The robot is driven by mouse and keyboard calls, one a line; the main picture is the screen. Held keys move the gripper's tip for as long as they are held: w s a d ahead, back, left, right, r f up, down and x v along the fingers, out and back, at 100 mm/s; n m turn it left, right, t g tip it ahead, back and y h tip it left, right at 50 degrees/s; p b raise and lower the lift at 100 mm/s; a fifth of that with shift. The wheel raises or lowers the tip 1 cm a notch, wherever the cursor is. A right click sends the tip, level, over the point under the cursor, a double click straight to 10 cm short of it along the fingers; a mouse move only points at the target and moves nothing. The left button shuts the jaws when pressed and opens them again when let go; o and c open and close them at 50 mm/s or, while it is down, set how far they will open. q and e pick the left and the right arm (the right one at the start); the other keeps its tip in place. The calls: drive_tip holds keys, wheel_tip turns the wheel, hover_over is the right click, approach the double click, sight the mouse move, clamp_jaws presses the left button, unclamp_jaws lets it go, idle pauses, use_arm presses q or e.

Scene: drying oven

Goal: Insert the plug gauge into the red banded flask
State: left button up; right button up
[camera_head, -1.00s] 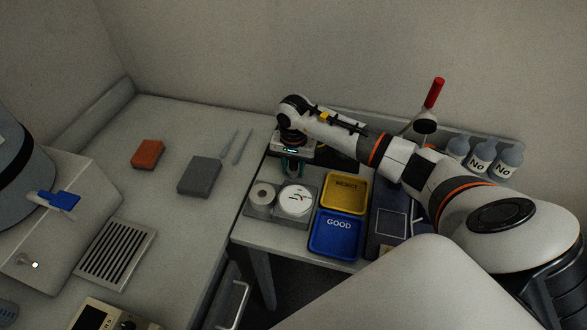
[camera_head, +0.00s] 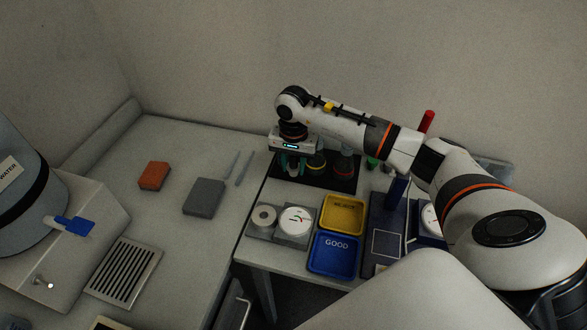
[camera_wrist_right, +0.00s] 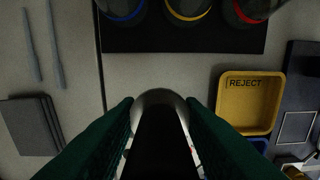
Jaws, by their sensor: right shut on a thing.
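My right gripper (camera_head: 291,164) is over the far end of the side bench, at the left edge of the dark mat. In the right wrist view its green fingers (camera_wrist_right: 160,118) are shut on the plug gauge (camera_wrist_right: 158,98), a dark piece with a shiny rounded metal end. The red banded flask (camera_wrist_right: 250,8) stands on the mat at the top right of that view, cut off by the frame edge. It also shows in the head view (camera_head: 342,165), partly under my arm. The gauge is apart from the flask. My left gripper is not in view.
A yellow banded flask (camera_wrist_right: 187,8) and a blue banded flask (camera_wrist_right: 122,8) stand beside the red one on the dark mat (camera_wrist_right: 210,38). A yellow REJECT tray (camera_head: 345,226) and blue GOOD tray (camera_head: 335,268) lie nearer. A dial (camera_head: 294,221) sits left of them.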

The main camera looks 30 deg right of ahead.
drive_tip(key=shift+r+p, duration=0.5)
drive_tip(key=shift+r, duration=1.2)
